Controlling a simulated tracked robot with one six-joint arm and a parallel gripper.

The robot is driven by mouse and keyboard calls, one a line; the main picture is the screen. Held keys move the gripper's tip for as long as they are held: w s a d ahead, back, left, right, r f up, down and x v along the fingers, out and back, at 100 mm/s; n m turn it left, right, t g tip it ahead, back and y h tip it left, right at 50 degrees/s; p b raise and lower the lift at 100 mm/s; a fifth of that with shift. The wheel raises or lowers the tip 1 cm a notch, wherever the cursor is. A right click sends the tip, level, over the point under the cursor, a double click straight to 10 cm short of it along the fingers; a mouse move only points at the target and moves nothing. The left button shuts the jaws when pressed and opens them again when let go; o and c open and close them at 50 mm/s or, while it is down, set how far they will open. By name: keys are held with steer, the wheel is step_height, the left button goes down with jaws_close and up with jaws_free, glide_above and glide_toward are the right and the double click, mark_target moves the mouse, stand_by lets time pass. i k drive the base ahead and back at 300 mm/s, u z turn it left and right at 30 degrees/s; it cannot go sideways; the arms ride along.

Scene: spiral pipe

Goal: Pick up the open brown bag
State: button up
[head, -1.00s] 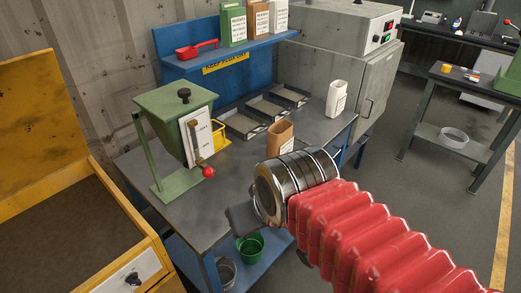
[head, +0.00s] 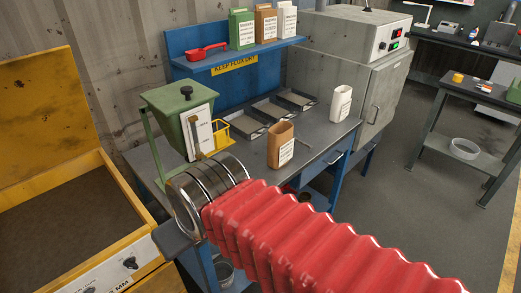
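The open brown bag (head: 281,146) stands upright on the grey bench top, with its open mouth facing up and a white label on its front. My arm with red bellows and a metal cuff reaches in from the lower right. Its end lies to the left of the bag and nearer to the camera, apart from it in the picture. Only a dark part of my gripper (head: 173,238) shows past the cuff. Its fingers are mostly hidden, so I cannot see whether they are open or hold anything.
A green hopper (head: 178,110) stands left of the bag, and a white open bag (head: 341,104) to its right. Shallow trays (head: 270,110) lie behind. A blue shelf (head: 235,60) holds green, brown and white bags and a red scoop (head: 207,51). A yellow box (head: 60,215) is at left.

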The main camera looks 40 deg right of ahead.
mark_target(281, 142)
steer(key=u, duration=1)
steer(key=k, duration=0.95)
steer(key=z, duration=1.2)
steer(key=i, duration=0.9)
steer(key=z, duration=0.05)
